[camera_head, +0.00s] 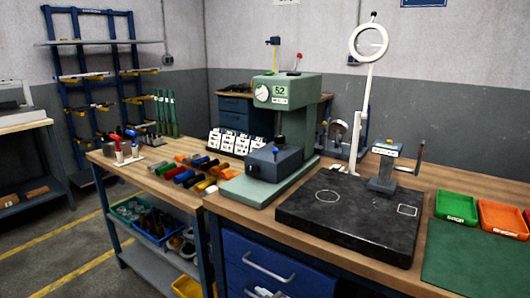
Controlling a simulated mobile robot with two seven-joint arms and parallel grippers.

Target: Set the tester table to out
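The tester is a green machine with a column and an overhanging head (287,91) that carries a round white dial and a "52" label. Its flat green base (255,189) stands on the wooden bench. A dark grey block with a blue knob on top, which looks like the tester table (275,161), sits on the base below the head. It reaches toward the front of the base; how far it has slid cannot be told. Neither of my grippers is in view.
A black granite plate (345,226) with a small gauge stand (384,167) lies right of the tester. A white ring lamp (369,43) rises behind it. Coloured handled tools (185,174) lie to the left. Green and orange trays (457,206) and a green mat (470,258) are at right.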

